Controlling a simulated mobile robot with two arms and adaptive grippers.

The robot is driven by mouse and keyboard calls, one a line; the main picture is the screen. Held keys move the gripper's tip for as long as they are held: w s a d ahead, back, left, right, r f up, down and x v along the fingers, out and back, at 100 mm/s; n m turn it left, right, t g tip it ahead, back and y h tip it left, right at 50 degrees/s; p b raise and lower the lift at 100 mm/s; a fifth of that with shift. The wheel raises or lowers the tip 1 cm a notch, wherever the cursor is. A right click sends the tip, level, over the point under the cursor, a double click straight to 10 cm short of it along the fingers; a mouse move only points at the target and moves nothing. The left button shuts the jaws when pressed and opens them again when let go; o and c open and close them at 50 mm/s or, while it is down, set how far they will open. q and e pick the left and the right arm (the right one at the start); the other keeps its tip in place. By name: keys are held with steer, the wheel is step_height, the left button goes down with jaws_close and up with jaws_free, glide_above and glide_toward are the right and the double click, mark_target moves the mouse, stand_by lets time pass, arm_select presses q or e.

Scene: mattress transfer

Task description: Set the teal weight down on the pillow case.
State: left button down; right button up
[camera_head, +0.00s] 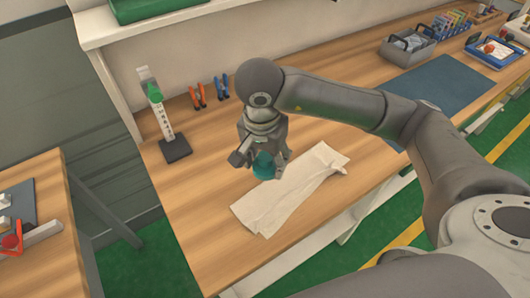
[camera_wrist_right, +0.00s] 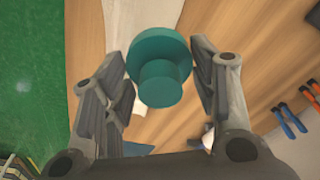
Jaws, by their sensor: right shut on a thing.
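The teal weight (camera_head: 263,165) is held in my right gripper (camera_head: 262,162), at the upper-left side of the pillow case in the head view. In the right wrist view the weight (camera_wrist_right: 160,62) shows a round disc and a narrower knob, between the fingers of my right gripper (camera_wrist_right: 160,80). The pale cloth pillow case (camera_head: 290,190) lies flat and slightly creased on the wooden bench. I cannot tell whether the weight touches the cloth. My left gripper is not in view.
A stand with a green top (camera_head: 160,120) and pliers (camera_head: 198,96) are at the back left of the bench (camera_head: 190,190). A dark mat (camera_head: 440,84), a grey bin (camera_head: 408,46) and a blue tray (camera_head: 495,52) are to the right. The bench's front edge runs close beside the pillow case.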

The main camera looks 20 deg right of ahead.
mark_target(268, 176)
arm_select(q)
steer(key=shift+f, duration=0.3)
arm_select(e)
steer(key=shift+s+a+r, duration=0.2)
steer(key=shift+s+r, duration=0.05)
steer(key=shift+s, duration=0.25)
steer(key=shift+s+a+r, duration=0.25)
steer(key=shift+s+r, duration=0.05)
steer(key=shift+s, duration=0.25)
steer(key=shift+s+a+r, duration=0.2)
steer(key=shift+s+r, duration=0.05)
steer(key=shift+s, duration=0.25)
steer(key=d+n, duration=0.1)
steer(key=n, duration=0.2)
steer(key=s+f+n, duration=0.1)
steer(key=n, duration=0.2)
steer(key=d+f+n+y, duration=0.1)
steer(key=n, duration=0.2)
steer(key=shift+s+d+n, duration=0.15)
steer(key=shift+d+n, duration=0.15)
steer(key=shift+d, duration=0.05)
